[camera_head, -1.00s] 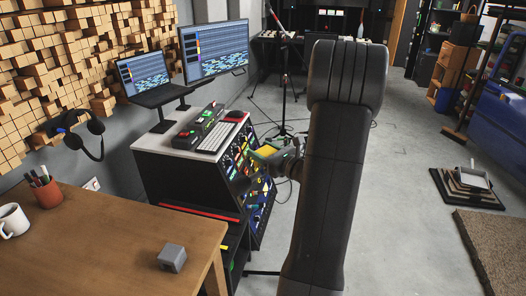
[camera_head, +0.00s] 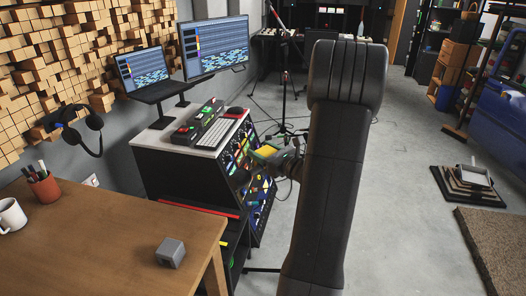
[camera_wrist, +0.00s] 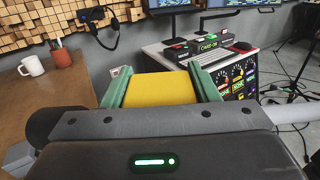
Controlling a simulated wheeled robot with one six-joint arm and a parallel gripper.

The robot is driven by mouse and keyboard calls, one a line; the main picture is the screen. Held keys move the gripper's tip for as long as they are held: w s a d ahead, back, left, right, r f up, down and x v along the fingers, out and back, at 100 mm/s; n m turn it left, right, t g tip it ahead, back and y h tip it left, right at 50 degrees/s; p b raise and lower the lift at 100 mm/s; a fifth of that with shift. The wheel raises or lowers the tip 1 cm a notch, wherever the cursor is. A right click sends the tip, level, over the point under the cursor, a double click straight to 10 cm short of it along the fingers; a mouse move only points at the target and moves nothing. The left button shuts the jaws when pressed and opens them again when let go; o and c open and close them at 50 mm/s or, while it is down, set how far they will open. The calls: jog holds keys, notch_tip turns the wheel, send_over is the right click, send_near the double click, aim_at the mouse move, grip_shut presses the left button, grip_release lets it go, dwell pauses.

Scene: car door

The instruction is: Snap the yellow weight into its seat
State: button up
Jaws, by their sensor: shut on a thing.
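The yellow weight (camera_wrist: 162,88) is a block held between the two green fingers of my gripper (camera_wrist: 161,86) in the wrist view. The fingers are shut on its left and right sides. In the head view the yellow weight (camera_head: 266,150) shows small, beside the front of the black console, with my gripper (camera_head: 264,153) around it and partly hidden behind my arm. I cannot tell from these views whether the weight touches the console. I cannot make out its seat in either view.
The black console (camera_head: 185,183) with knobs and a keyboard on top stands close by. A wooden table (camera_head: 100,250) at front left holds a grey block (camera_head: 170,252), a white mug (camera_head: 11,215) and a pen pot (camera_head: 45,187).

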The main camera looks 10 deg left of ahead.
jog(key=shift+f+b, duration=0.35)
jog(key=shift+f, duration=0.05)
jog(key=o, duration=1.5)
jog(key=shift+d, duration=0.1)
jog(key=b+v, duration=0.1)
jog(key=v, duration=1.2)
jog(key=shift+s+d, duration=0.25)
jog(key=p+x, duration=0.1)
jog(key=x, duration=1.3)
jog(key=shift+r+p, duration=0.35)
